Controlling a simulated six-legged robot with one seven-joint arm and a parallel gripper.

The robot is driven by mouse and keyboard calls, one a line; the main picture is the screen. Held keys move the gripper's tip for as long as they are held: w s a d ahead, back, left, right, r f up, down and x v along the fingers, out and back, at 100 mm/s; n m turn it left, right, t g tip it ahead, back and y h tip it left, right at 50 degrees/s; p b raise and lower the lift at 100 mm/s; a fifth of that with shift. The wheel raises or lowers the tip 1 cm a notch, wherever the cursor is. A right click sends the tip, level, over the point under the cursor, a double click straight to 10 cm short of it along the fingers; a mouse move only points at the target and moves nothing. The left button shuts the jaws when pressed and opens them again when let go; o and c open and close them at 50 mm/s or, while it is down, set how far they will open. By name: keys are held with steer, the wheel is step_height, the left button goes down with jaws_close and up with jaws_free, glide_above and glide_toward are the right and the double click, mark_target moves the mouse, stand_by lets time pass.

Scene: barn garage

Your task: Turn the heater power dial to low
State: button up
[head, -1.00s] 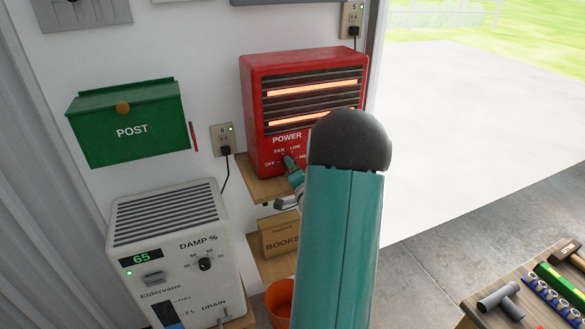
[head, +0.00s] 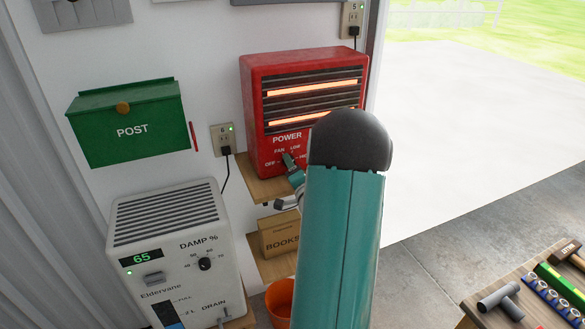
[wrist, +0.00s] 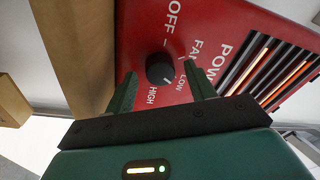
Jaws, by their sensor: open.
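The red heater (head: 250,95) stands on a wooden shelf against the wall, and its bars glow orange. Its face is marked POWER, with OFF, FAN, LOW and HIGH around the dial. The black round dial (wrist: 160,68) shows in the wrist view; in the head view my gripper and arm hide it. I cannot make out which mark the dial points to. My gripper (wrist: 161,72) is open, with one finger on each side of the dial. I cannot tell whether either finger touches it. In the head view my gripper (head: 290,162) is at the heater's lower front.
The wooden shelf (head: 262,190) juts out under the heater. A box marked BOOKS (head: 279,236) and an orange bucket (head: 279,300) are below. A white dehumidifier (head: 180,255) stands at the left, under a green post box (head: 125,125). A tool bench (head: 520,285) is at lower right.

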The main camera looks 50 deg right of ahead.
steer(key=v, duration=1.3)
steer(key=shift+s+a, duration=0.15)
steer(key=shift+s, duration=0.05)
steer(key=w+a+r+n+g+y, duration=0.2)
steer(key=w+a+r+n, duration=0.3)
steer(key=a, duration=0.3)
steer(key=w+a+r+n+g+y, duration=0.25)
steer(key=w+a+n, duration=0.3)
steer(key=a, duration=0.35)
steer(key=s+a+r+n+g+y, duration=0.2)
steer(key=s+a, duration=0.4)
steer(key=a, duration=0.6)
steer(key=s+a+r+n+g+y, duration=0.2)
steer(key=s+a+n+g+y, duration=0.2)
steer(key=a, duration=0.8)
steer(key=s+n, duration=0.2)
steer(key=n, duration=0.1)
steer(key=shift+s, duration=0.25)
